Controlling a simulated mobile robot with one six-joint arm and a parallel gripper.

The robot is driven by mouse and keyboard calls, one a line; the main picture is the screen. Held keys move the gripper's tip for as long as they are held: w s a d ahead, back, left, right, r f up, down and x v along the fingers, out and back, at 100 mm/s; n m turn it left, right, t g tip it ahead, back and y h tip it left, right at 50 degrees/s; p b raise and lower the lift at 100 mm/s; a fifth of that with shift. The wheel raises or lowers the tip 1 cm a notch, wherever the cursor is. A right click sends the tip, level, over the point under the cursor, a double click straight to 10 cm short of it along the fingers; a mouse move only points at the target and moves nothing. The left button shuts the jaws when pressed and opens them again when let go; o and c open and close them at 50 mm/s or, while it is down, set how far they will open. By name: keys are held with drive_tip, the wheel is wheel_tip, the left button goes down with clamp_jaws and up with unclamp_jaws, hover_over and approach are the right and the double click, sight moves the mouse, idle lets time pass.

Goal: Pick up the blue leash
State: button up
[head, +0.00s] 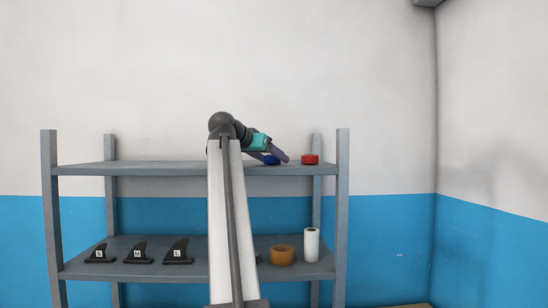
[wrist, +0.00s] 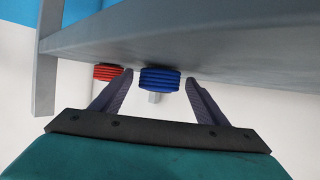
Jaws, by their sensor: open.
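The blue leash (head: 272,161) is a small ribbed coil on the top shelf, right of centre in the head view. It is partly hidden there by my gripper (head: 279,154). In the wrist view, which looks upside down, the blue leash (wrist: 160,79) shows between the two fingertips of my gripper (wrist: 159,78). The fingers are apart, with a gap on either side of the leash. I cannot tell how deep it lies between them.
A red coil (head: 310,159) lies right of the blue one on the top shelf (head: 150,168); it also shows in the wrist view (wrist: 107,72). The lower shelf (head: 130,270) holds black fins (head: 139,253), a brown tape roll (head: 282,255) and a white roll (head: 312,245).

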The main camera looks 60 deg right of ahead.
drive_tip(key=shift+d+f, duration=0.15)
drive_tip(key=shift+d, duration=0.25)
drive_tip(key=c, duration=1.2)
drive_tip(key=shift+o, duration=0.2)
drive_tip(key=shift+r, duration=0.2)
